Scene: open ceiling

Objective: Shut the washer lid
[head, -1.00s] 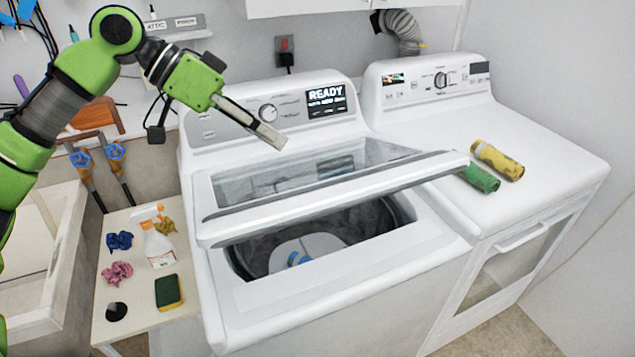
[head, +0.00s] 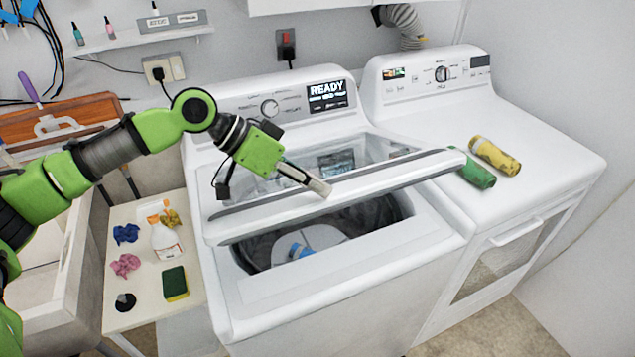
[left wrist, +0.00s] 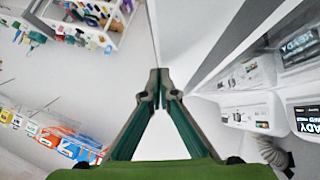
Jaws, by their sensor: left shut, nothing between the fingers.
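The washer lid (head: 400,172) is a white frame with a glass panel. In the head view it is tilted partly open over the washer (head: 340,300), and the drum opening (head: 370,215) shows below its front edge. My left gripper (head: 322,188) is shut and empty, with its tips at the front edge of the lid near the middle. Whether the tips touch the lid I cannot tell. In the left wrist view the closed fingers (left wrist: 159,88) point at the white lid surface (left wrist: 190,30). My right gripper is not in view.
A dryer (head: 520,130) stands to the right with a green can (head: 477,174) and a yellow can (head: 495,156) on top, close to the lid's right corner. A small table (head: 135,215) at left holds a spray bottle (head: 166,240), cloths and a sponge (head: 175,283).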

